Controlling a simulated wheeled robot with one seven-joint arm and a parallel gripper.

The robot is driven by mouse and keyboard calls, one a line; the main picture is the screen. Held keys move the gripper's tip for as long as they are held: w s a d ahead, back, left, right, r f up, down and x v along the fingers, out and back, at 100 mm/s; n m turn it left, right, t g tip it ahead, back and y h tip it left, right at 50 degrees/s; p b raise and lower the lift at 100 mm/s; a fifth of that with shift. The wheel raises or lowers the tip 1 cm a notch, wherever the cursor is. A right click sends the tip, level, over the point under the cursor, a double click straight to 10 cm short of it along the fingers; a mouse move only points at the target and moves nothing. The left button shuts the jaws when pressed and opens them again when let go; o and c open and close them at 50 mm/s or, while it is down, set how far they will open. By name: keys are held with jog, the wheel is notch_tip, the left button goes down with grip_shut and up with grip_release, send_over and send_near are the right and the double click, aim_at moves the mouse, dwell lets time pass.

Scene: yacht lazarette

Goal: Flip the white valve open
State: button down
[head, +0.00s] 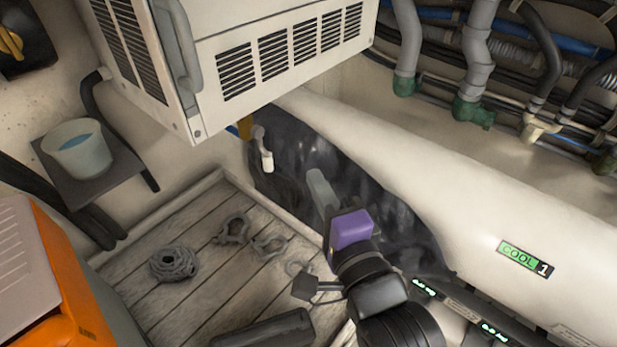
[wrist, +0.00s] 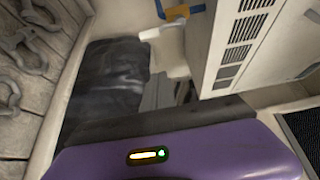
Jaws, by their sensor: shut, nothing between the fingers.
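The white valve handle (head: 267,161) hangs from a grey fitting beside a yellow and blue patch, below the louvred box in the head view. In the wrist view a white lever (wrist: 160,32) shows near the top, close to blue and yellow parts. My gripper (head: 318,181), with a purple body, is to the right of and slightly below the handle in the head view, apart from it. Its grey fingers are together and hold nothing. The wrist view shows the purple body along the bottom; the fingertips are hard to make out there.
A white louvred box (head: 290,50) overhangs the valve. A large white cylinder (head: 420,185) slopes down on the right, with pipes (head: 474,60) above. Rope (head: 174,263) and shackles (head: 232,229) lie on the planks. A bucket (head: 77,150) stands on a left shelf.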

jog(key=p+x, duration=0.2)
jog(key=x, duration=0.6)
jog(key=shift+s+a, duration=0.6)
jog(key=shift+a, duration=0.15)
jog(key=shift+s+a, duration=0.6)
jog(key=shift+a, duration=0.2)
